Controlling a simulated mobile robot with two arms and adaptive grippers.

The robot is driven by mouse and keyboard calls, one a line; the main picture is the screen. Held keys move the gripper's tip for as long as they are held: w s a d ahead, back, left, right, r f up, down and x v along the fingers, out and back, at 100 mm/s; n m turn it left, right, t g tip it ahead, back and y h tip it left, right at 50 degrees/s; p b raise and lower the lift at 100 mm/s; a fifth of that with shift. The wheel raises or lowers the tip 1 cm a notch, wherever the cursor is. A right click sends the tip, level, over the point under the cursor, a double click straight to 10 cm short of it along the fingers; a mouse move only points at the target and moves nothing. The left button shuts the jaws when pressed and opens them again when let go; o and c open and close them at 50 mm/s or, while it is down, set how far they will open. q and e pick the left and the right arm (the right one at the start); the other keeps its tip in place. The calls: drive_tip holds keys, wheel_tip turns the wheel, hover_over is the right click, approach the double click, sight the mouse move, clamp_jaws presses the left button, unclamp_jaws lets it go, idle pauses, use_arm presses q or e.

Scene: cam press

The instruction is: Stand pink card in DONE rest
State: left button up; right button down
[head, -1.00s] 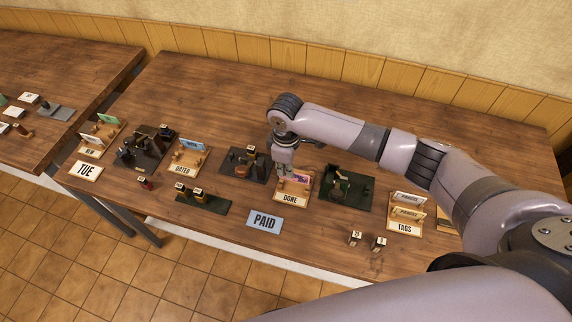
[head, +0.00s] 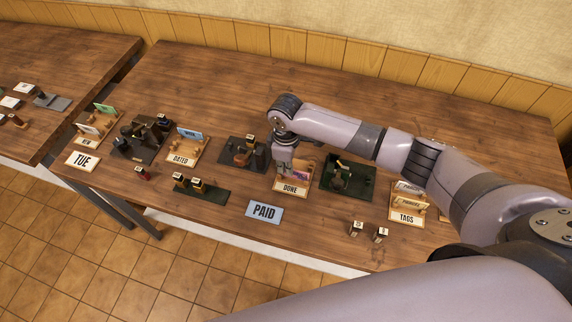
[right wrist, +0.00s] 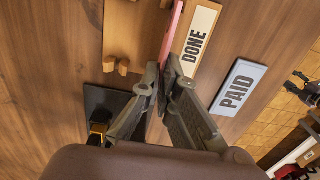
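My right gripper (head: 284,172) is over the left part of the wooden DONE rest (head: 291,188). In the right wrist view, its fingers (right wrist: 163,78) are closed on the pink card (right wrist: 171,32), which stands edge-on between them. The card runs beside the white DONE label (right wrist: 195,40), over or in the rest; I cannot tell if its lower edge touches the rest. In the head view, a pink-purple patch of the card (head: 301,172) shows just right of the fingers. My left gripper is not in view.
A dark green press base (head: 347,180) stands close right of the rest, and a dark pad with a stamp (head: 243,154) close left. The blue PAID sign (head: 264,212) lies in front. Table behind is clear.

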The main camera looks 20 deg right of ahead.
drive_tip(key=shift+f, duration=0.15)
idle(0.3)
drive_tip(key=c, duration=2.3)
unclamp_jaws()
drive_tip(key=o, duration=0.6)
drive_tip(key=o, duration=0.5)
drive_tip(key=shift+o, duration=0.2)
wheel_tip(320, 180, up, 7)
drive_tip(key=p, duration=0.8)
